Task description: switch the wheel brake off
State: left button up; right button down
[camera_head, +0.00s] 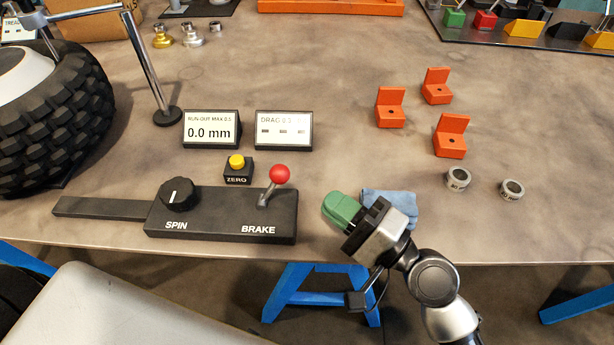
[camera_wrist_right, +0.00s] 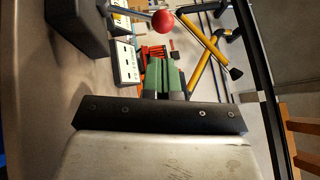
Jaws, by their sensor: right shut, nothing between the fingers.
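The brake lever (camera_head: 271,184) has a red ball knob and rises from the black control box (camera_head: 222,230) above the word BRAKE. It leans slightly to the right at the top. My right gripper (camera_head: 333,208), with green fingers, is to the right of the box, apart from the lever. It is shut and empty. In the right wrist view the red knob (camera_wrist_right: 162,20) shows beyond and a little left of the green fingertips (camera_wrist_right: 163,64). My left gripper does not show.
A SPIN dial (camera_head: 178,193) and a yellow ZERO button (camera_head: 237,163) are near the lever. Two small displays (camera_head: 211,130) stand behind. A blue cloth (camera_head: 402,203) lies by my right gripper. Orange brackets (camera_head: 450,136) and metal rings (camera_head: 511,189) are to the right. A tyre (camera_head: 60,115) stands left.

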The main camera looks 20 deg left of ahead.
aim_at(271, 188)
pick_arm(q)
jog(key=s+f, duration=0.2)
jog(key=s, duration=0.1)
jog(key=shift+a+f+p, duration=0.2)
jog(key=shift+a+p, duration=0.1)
jog(key=shift+p, duration=0.1)
pick_arm(e)
jog(key=x, duration=0.6)
